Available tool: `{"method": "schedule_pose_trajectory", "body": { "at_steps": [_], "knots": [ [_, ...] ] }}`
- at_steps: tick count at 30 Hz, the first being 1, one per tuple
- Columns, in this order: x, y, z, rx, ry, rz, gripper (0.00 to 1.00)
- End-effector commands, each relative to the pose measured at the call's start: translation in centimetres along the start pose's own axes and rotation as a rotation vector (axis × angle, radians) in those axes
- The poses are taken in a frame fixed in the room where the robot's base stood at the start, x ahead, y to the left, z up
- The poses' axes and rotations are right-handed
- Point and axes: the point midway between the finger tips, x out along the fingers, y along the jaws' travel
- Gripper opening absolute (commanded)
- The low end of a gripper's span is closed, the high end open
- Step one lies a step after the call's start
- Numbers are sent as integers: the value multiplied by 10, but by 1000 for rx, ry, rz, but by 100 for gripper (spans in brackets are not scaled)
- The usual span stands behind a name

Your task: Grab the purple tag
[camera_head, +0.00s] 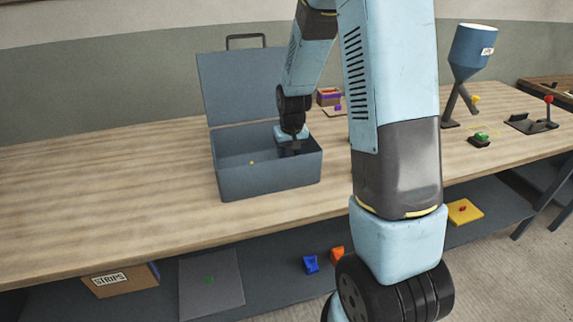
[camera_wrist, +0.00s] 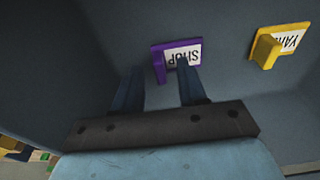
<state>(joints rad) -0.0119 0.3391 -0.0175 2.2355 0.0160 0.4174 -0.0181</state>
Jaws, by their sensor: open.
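The purple tag (camera_wrist: 160,49) lies on the floor inside the grey metal box (camera_head: 262,186). It has a white label reading "SHOP", upside down in the wrist view, and a purple tab standing out from it. My gripper (camera_wrist: 161,70) is open, with its fingertips close to the tag. The tab appears between the two fingers, and the right fingertip overlaps the label's lower edge. I cannot tell whether they touch. In the head view, my gripper (camera_head: 290,150) reaches down into the box, and the purple tag is hidden.
A yellow tag (camera_wrist: 268,48) lies in the box, right of the purple one in the wrist view. The box's lid (camera_head: 243,85) stands open behind. The wooden bench (camera_head: 110,195) is clear on the left. A blue hopper (camera_head: 473,50) stands at the right.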

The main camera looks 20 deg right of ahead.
Motion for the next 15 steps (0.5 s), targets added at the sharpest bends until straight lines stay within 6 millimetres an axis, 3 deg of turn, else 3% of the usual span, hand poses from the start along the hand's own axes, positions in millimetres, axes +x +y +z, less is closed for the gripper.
{"method": "schedule_pose_trajectory", "body": {
  "at_steps": [11, 15],
  "knots": [
    [8, 0, 0, -1, 1, 0, 42],
    [8, 0, 0, -1, 1, 0, 28]
  ]
}}
